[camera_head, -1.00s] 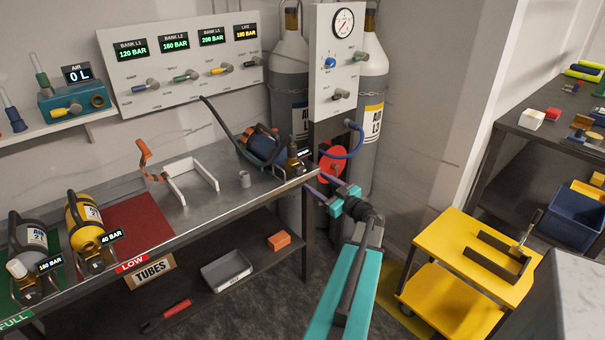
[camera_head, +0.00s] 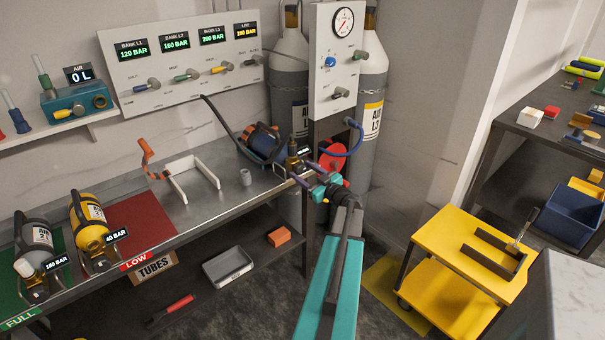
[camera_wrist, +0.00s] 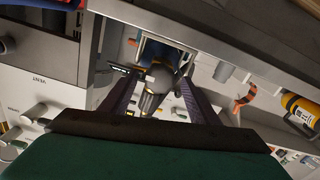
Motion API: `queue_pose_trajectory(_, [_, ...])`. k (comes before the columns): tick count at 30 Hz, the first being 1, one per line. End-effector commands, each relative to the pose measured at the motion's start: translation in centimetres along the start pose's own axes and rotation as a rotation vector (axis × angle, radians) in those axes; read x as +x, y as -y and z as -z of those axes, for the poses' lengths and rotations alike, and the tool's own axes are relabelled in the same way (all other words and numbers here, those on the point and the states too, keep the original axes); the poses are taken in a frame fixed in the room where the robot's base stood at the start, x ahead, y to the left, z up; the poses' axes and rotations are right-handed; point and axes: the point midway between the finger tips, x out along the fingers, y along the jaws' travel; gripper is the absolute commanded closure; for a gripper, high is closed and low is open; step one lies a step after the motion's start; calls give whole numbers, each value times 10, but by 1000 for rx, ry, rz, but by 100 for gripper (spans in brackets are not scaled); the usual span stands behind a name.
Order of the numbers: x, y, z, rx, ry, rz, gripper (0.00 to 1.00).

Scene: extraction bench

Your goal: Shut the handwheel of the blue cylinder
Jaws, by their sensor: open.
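The blue cylinder (camera_head: 263,141) lies on the metal bench near its right end, with a dark hose running from it up to the wall panel. Its brass valve (camera_head: 291,152) points towards my arm. My gripper (camera_head: 305,173) is open at the valve, just off the bench's right corner. In the wrist view, my gripper's two dark fingers (camera_wrist: 156,82) stand on either side of a dark grey rounded knob (camera_wrist: 162,76), apparently the handwheel, with the blue body (camera_wrist: 160,54) behind it. I cannot tell whether the fingers touch it.
A pressure panel (camera_head: 334,105) with a gauge and blue hose stands close behind my gripper, with a red disc (camera_head: 333,154) beside it. Yellow (camera_head: 88,222) and grey (camera_head: 36,240) cylinders lie at left.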

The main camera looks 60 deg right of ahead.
Motion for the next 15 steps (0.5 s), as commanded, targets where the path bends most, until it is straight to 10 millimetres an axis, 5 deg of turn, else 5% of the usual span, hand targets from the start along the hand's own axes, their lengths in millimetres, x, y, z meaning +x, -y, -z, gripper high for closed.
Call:
queue_pose_trajectory(2, [0, 0, 0, 0, 0, 0, 45])
queue_pose_trajectory(9, [0, 0, 0, 0, 0, 1, 85])
queue_pose_trajectory(11, [-4, 13, 3, 1, 1, 3, 86])
queue_pose_trajectory(15, [1, 5, 0, 2, -1, 6, 86])
